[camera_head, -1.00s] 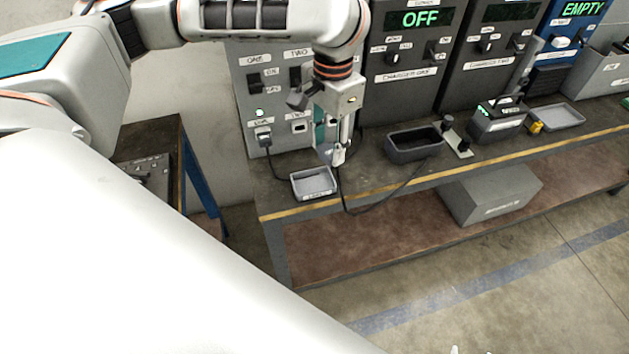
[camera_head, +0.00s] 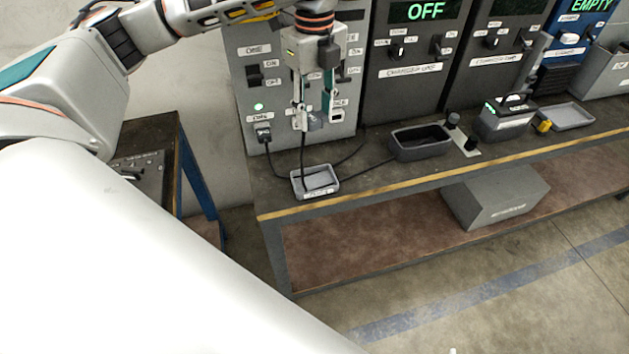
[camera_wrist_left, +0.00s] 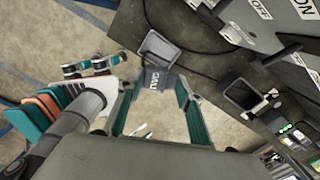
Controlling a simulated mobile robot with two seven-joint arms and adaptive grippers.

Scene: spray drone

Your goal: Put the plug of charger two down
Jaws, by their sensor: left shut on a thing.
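My left gripper (camera_head: 315,122) is shut on a grey plug with a label, held in the air in front of the switch panel. In the left wrist view the plug (camera_wrist_left: 160,79) sits between the two fingertips (camera_wrist_left: 158,88). A dark cable (camera_head: 303,155) hangs from the plug toward a small grey labelled tray (camera_head: 297,187) on the bench. The tray also shows just beyond the plug in the left wrist view (camera_wrist_left: 150,37). Another plug (camera_head: 263,134) is in the panel's left socket, under the label ONE. The charger two unit (camera_head: 487,75) stands to the right. My right gripper is not in view.
A dark open bin (camera_head: 405,153) stands on the bench (camera_head: 370,180) right of the tray. Further right are a battery-like block (camera_head: 505,122) and another grey tray (camera_head: 570,117). A grey box (camera_head: 497,195) lies on the lower shelf.

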